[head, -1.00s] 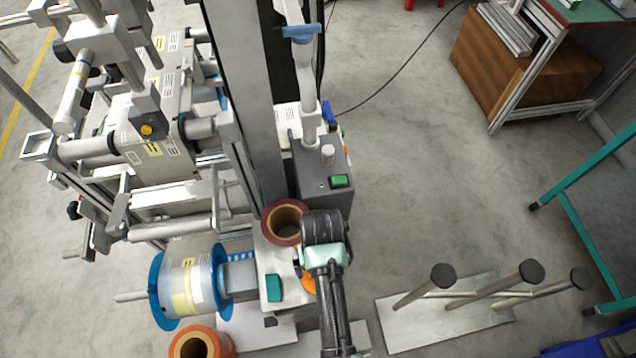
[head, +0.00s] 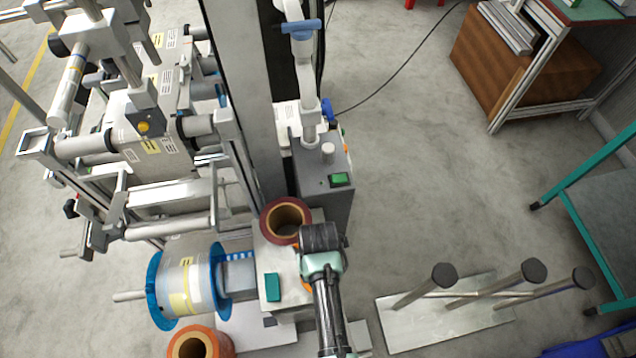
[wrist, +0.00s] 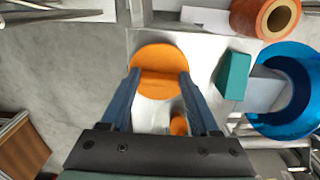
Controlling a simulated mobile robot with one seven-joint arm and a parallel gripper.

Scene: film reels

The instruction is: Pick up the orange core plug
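The orange core plug (wrist: 158,60) is a round orange disc in the upper middle of the wrist view, over the pale plate. My gripper (wrist: 158,78) is open, with its two blue-grey fingers far apart at the left and right sides of the disc. The fingertips overlap the disc's edges in this view; I cannot tell whether they touch it. A smaller orange piece (wrist: 179,125) shows lower down between the fingers. In the head view my wrist (head: 322,250) hides the fingers and almost all of the plug.
A dark red reel (head: 285,218) stands close behind my wrist. A teal block (head: 273,287) lies on the pale plate, left of my arm. A blue-flanged reel (head: 188,285) and an orange reel (head: 200,342) are further left. A post rack (head: 450,310) stands on the floor to the right.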

